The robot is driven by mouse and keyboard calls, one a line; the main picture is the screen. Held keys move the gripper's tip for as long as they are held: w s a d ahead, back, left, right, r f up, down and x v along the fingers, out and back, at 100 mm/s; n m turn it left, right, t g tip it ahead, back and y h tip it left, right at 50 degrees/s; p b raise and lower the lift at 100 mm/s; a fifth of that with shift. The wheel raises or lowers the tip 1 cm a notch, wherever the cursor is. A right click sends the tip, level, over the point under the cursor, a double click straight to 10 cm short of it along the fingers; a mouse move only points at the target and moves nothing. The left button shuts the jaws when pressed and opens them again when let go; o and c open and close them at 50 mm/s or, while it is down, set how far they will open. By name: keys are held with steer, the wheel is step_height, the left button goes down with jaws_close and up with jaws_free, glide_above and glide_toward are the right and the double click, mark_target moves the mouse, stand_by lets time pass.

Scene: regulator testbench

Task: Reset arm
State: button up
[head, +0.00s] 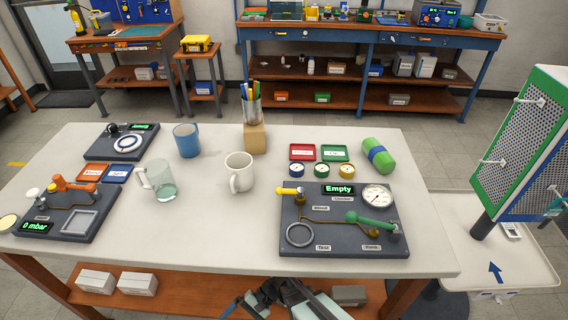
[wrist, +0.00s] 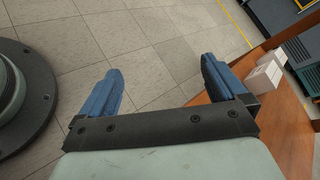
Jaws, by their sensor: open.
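My gripper (wrist: 160,85) is open and empty in the wrist view, its two blue fingers apart over the tiled floor. In the head view, part of my arm shows below the table's front edge, near the bottom middle. The white table (head: 230,240) carries a test panel (head: 343,246) with a display reading "Empty", a round gauge (head: 377,196), a green handle (head: 370,222) and a yellow handle (head: 290,190). A second panel (head: 68,234) at left shows "0 mbar" and has an orange valve (head: 72,184). My gripper touches none of these.
A glass mug (head: 161,182), blue mug (head: 187,140), white mug (head: 239,172), pen cup (head: 251,108) and green cylinder (head: 378,155) stand or lie on the table. A lower shelf (head: 210,292) holds white boxes (head: 137,284). A pegboard (head: 520,150) stands at right. The table's front middle is clear.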

steer(key=s+d+f+h, duration=0.2)
steer(key=d+h, duration=0.1)
steer(key=d, duration=0.8)
steer(key=s+d+f+n+t+h, duration=0.1)
steer(key=s+d+f+h, duration=0.2)
steer(key=d, duration=0.7)
steer(key=s+d+f+h, duration=0.2)
steer(key=d+h, duration=0.1)
steer(key=d, duration=0.8)
steer(key=shift+s+d+f+n+t, duration=0.2)
steer(key=shift+s+d+n+t, duration=0.15)
steer(key=shift+s+n+t, duration=0.05)
